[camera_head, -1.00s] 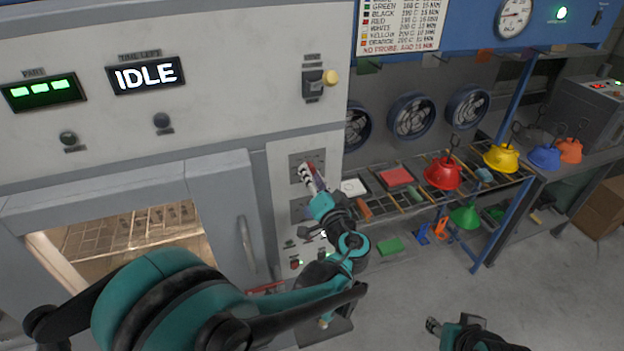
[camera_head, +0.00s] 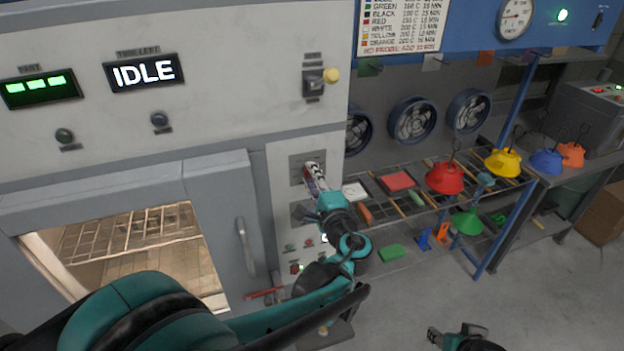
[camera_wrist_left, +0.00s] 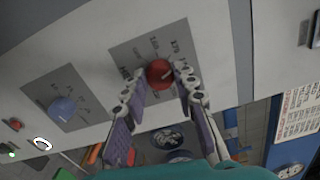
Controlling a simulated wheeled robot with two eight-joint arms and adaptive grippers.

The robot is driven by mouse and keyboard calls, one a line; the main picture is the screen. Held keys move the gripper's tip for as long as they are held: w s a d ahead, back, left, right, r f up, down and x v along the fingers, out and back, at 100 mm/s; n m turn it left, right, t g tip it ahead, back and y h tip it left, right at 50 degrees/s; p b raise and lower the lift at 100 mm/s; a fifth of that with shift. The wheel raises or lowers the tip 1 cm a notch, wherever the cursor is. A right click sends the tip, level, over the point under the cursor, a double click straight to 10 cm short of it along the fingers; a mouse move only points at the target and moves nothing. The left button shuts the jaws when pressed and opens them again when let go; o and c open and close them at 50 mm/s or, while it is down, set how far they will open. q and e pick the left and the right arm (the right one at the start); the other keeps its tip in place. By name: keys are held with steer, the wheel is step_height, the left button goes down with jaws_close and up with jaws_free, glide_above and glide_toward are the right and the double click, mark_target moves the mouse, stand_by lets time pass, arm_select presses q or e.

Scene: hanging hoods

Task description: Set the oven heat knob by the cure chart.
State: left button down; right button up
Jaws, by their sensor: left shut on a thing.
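The oven's control strip carries a red knob (camera_wrist_left: 160,73) on a grey dial plate with printed marks around it, too blurred to read surely. My left gripper (camera_wrist_left: 163,84) is shut on the red knob, one finger on each side. In the head view, my left gripper (camera_head: 315,177) reaches the upper dial plate and hides most of the knob. A blue knob (camera_wrist_left: 63,108) sits on another plate beside it. The cure chart (camera_head: 402,25) hangs at the top, listing colours with temperatures and minutes. My right gripper (camera_head: 434,334) is low at the bottom, small and apart from everything.
The oven display (camera_head: 144,72) reads IDLE. The oven door handle (camera_head: 246,245) is left of the control strip. A rack (camera_head: 380,205) with red, yellow and green hoods stands to the right. A yellow-tipped switch (camera_head: 330,76) is above. Floor at lower right is clear.

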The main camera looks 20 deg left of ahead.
arm_select(q)
steer(key=m+b, duration=0.1)
steer(key=m, duration=1.1)
stand_by(0.5)
steer(key=c, duration=1.2)
jaws_free()
steer(key=shift+d, duration=0.15)
steer(key=v, duration=1.1)
steer(key=shift+s+d, duration=0.2)
steer(key=shift+s, duration=0.15)
